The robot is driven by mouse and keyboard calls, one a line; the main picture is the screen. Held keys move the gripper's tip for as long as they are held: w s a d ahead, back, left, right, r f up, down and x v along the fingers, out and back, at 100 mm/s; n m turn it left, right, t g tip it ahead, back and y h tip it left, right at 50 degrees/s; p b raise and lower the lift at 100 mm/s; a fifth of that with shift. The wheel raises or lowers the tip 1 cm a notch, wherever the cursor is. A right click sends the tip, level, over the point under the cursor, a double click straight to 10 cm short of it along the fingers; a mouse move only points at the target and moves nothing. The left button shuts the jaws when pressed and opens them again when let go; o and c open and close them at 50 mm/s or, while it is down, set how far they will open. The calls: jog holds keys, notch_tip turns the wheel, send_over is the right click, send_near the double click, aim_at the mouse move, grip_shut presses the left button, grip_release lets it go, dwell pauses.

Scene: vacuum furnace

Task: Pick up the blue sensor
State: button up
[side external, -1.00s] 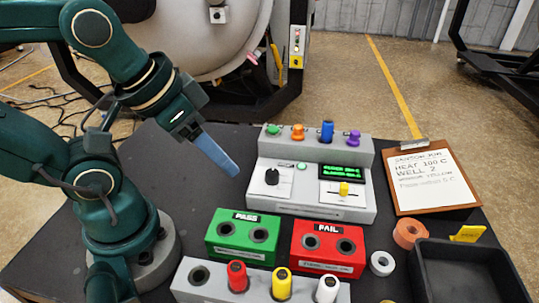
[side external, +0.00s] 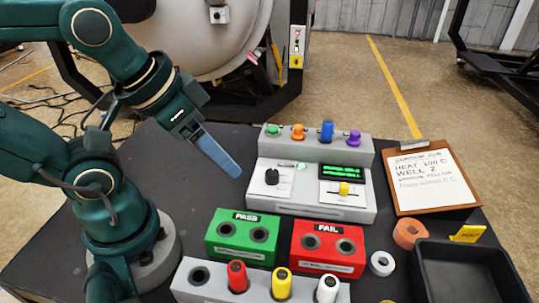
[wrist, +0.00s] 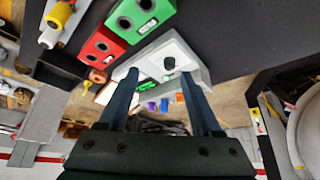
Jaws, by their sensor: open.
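The blue sensor (side external: 327,131) stands upright in the raised back row of the grey instrument block, between an orange one (side external: 298,132) and a purple one (side external: 353,138). In the wrist view the blue sensor (wrist: 164,105) shows small, beyond the block and between my fingers. My gripper (side external: 236,173) is open and empty, with blue fingers pointing down and right. It is in the air to the left of the block, apart from the sensor. In the wrist view my gripper (wrist: 160,72) has its two fingers well apart.
The grey block (side external: 305,203) has a knob, a green display and a yellow slider. In front are a green PASS block (side external: 232,250), a red FAIL block (side external: 330,268) and a grey rack (side external: 200,294) with red, yellow and white pieces. A clipboard (side external: 429,181) and black tray (side external: 425,275) are right.

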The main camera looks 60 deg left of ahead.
jog(key=w+r+t, duration=0.1)
jog(key=w+r, duration=0.5)
jog(key=w, duration=0.1)
jog(key=g, duration=0.1)
send_near(327, 122)
jog(key=w+f, duration=0.1)
jog(key=w, duration=0.1)
jog(key=shift+g, duration=0.6)
jog(key=x, duration=0.8)
jog(key=shift+s+f, duration=0.15)
jog(key=shift+s, duration=0.05)
jog(key=shift+w+f, duration=0.3)
jog(key=shift+f, duration=0.3)
grip_shut()
